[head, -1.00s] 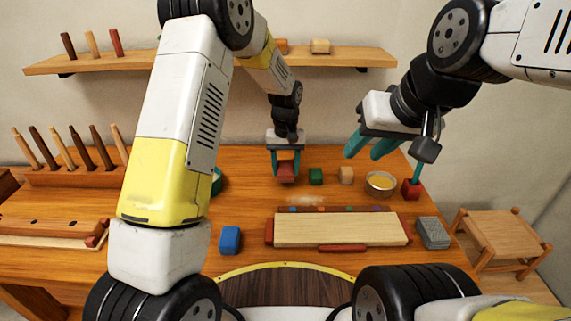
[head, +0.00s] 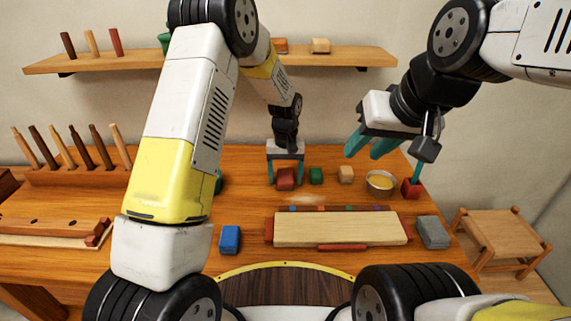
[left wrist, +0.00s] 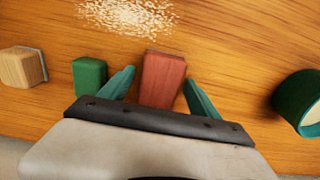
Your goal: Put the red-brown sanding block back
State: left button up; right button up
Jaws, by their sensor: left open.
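The red-brown sanding block (head: 286,179) rests on the workbench at the back, left of the green block. My left gripper (head: 285,180) is open around it, one teal finger on each side. In the left wrist view the block (left wrist: 163,80) lies between the open fingers of my left gripper (left wrist: 159,88), with a gap visible on both sides. My right gripper (head: 370,148) is raised above the back right of the bench, its teal fingers apart and nothing visible between them.
A green block (head: 316,176), a tan block (head: 346,174) and a bowl of yellow stuff (head: 380,182) stand in a row to the right. A blue block (head: 230,239), a pale board (head: 340,229) and a grey block (head: 433,232) lie nearer. Sawdust (left wrist: 130,14) lies beside the sanding block.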

pick_arm(q)
notch_tip(320, 180, up, 12)
notch_tip(320, 180, up, 7)
jog(key=t, duration=0.1)
send_over(285, 175)
jog(key=s+a, duration=0.4)
jog(key=s+a+r+t+h, duration=0.1)
jog(key=s+a+r, duration=0.3)
jog(key=s, duration=0.7)
jog(key=s+a+r+t+h, duration=0.1)
jog(key=s+a+r+t, duration=0.3)
jog(key=s, duration=0.8)
jog(key=shift+a+r+m, duration=0.3)
jog(key=shift+a+r, duration=0.3)
jog(key=shift+a, duration=0.4)
